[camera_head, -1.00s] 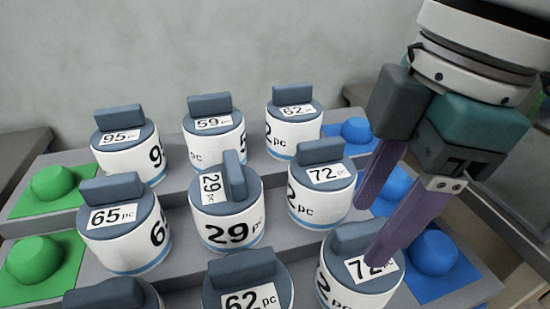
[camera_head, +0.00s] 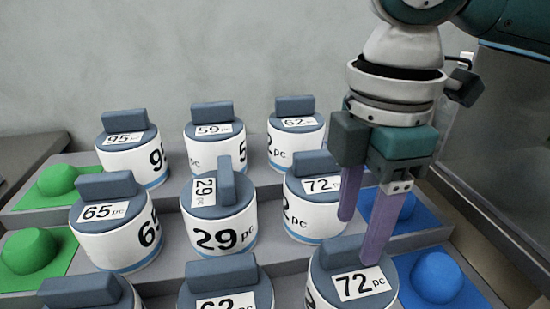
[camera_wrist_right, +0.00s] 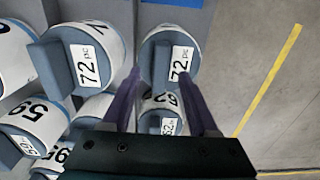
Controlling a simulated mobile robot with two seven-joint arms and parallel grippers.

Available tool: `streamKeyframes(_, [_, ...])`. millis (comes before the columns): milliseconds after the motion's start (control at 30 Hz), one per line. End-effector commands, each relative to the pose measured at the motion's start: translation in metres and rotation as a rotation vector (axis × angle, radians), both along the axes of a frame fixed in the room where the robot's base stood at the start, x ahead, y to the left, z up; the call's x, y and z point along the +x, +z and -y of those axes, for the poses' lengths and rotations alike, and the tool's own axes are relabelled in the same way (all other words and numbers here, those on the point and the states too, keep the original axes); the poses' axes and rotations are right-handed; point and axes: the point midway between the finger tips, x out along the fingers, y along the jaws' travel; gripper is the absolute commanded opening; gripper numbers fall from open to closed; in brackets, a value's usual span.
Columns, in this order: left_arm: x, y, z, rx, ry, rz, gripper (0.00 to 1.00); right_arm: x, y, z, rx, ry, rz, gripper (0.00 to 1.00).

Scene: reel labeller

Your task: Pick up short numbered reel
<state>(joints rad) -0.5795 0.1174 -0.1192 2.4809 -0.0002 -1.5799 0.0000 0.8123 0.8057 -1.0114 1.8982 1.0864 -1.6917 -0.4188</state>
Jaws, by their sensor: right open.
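Several white numbered reels with blue-grey tops and grip bars stand on a stepped grey rack. In the head view the back row has reels 95 (camera_head: 128,157), 59 (camera_head: 215,150) and 62 (camera_head: 296,146). The middle row has 65 (camera_head: 120,238), 29 (camera_head: 220,232) and 72 (camera_head: 312,215). A 72 reel (camera_head: 352,284) and a 62 reel (camera_head: 226,287) stand in front, cut by the frame. My right gripper (camera_head: 358,240) is open and empty, its purple fingers near the two 72 reels. In the right wrist view a 72 reel (camera_wrist_right: 163,62) shows between the fingers. My left gripper is out of view.
Green pads with domes (camera_head: 28,250) line the rack's left side and blue pads with domes (camera_head: 437,277) its right. The reels stand close together. A plain wall is behind, and open floor (camera_wrist_right: 250,70) shows beside the rack.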

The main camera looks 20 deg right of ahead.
Motion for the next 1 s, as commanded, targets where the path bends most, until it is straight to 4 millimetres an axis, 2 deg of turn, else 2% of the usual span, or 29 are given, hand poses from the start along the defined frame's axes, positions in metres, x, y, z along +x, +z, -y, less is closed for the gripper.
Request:
streamKeyframes(33, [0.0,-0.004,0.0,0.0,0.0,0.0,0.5,-0.001,-0.01,0.0,0.0,-0.001,-0.003,0.6])
streamKeyframes(133, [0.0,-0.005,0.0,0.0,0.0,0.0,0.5,0.0,-0.018,0.0,0.0,0.0,0.0,0.6])
streamKeyframes(400, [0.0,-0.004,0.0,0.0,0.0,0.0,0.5,0.0,-0.02,0.0,0.0,0.0,0.001,0.59])
streamKeyframes(900, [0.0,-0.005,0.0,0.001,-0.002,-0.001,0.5,0.0,-0.019,0.0,0.0,0.0,0.001,0.03])
streamKeyframes(1000, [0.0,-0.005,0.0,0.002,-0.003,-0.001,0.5,0.0,-0.019,0.0,0.0,0.0,0.001,0.0])
